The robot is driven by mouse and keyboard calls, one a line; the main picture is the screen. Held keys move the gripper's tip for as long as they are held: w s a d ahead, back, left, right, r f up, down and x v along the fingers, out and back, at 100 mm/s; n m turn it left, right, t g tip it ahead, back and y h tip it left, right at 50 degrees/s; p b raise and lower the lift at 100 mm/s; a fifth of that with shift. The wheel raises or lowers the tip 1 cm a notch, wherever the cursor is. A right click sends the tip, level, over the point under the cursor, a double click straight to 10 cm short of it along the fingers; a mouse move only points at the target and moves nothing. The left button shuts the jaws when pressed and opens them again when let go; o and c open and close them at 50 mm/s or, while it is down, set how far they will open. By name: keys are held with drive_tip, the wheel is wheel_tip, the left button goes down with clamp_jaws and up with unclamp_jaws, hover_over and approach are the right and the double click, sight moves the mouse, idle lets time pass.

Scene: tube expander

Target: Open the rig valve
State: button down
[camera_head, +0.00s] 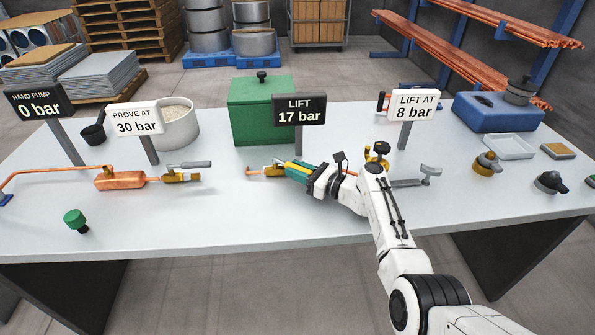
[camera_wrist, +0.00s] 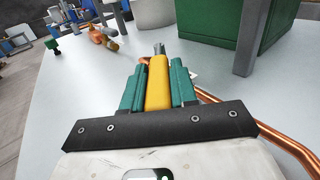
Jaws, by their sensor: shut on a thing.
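My gripper (camera_head: 292,170), with green fingers, points left over the middle of the table and is shut on a yellow handle. In the wrist view the yellow handle (camera_wrist: 158,88) lies lengthwise between the fingers (camera_wrist: 157,75), its grey metal tip sticking out ahead. In the head view a brass valve body (camera_head: 273,170) with a short copper stub shows just left of the fingertips. My fingers hide much of the handle and part of the valve. Another brass valve (camera_head: 178,177) with a grey lever sits at the left, on the copper cylinder (camera_head: 120,180).
The sign "LIFT 17 bar" (camera_head: 300,112) and the green box (camera_head: 255,108) stand behind my gripper. Signs read "HAND PUMP 0 bar" (camera_head: 39,104), "PROVE AT 30 bar" (camera_head: 136,120) and "LIFT AT 8 bar" (camera_head: 413,106). A copper pipe (camera_wrist: 272,130) runs close beside my gripper.

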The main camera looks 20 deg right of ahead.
drive_tip(key=c, duration=1)
unclamp_jaws()
drive_tip(key=shift+o, duration=0.2)
drive_tip(key=shift+s, duration=0.1)
drive_tip(key=p+v, duration=0.1)
drive_tip(key=v, duration=0.9)
drive_tip(key=shift+s+d+p, duration=0.25)
drive_tip(key=shift+p, duration=0.05)
drive_tip(key=shift+c, duration=0.2)
